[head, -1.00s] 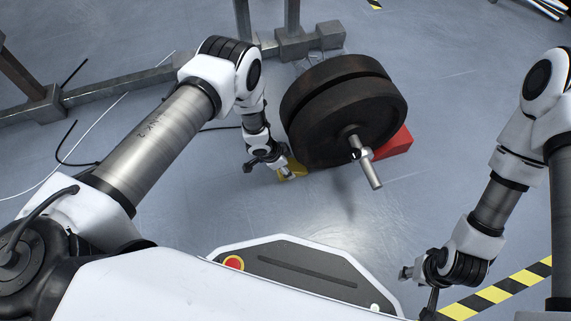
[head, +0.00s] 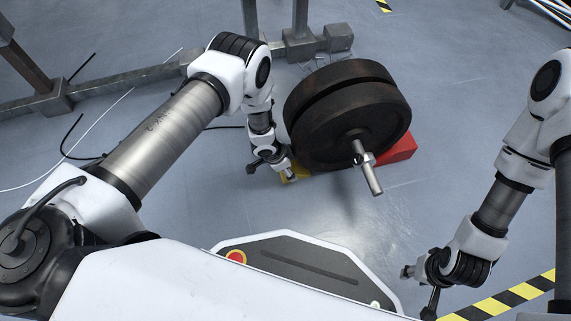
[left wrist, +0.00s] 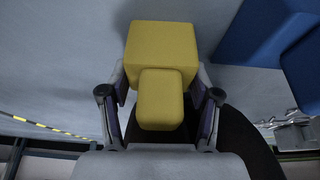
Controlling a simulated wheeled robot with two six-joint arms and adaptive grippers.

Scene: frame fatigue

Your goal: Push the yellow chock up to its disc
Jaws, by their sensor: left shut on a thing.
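The yellow chock (head: 301,171) lies on the floor at the lower left of the dark disc (head: 315,135), mostly hidden by my left gripper (head: 280,173). In the left wrist view the chock (left wrist: 162,45) is a yellow block with a smaller grip block between the fingers. My left gripper (left wrist: 160,118) is shut on that grip block. The disc's dark edge (left wrist: 246,145) shows close to the right of the gripper. I cannot tell whether chock and disc touch. My right gripper (head: 417,288) is open and empty at the lower right.
A red block (head: 400,149) lies at the disc's right side. A metal shaft (head: 370,178) sticks out of the disc. Metal frame beams (head: 120,77) and cables (head: 75,145) lie at left. A blue block (left wrist: 258,45) shows in the wrist view. Floor in front of the disc is clear.

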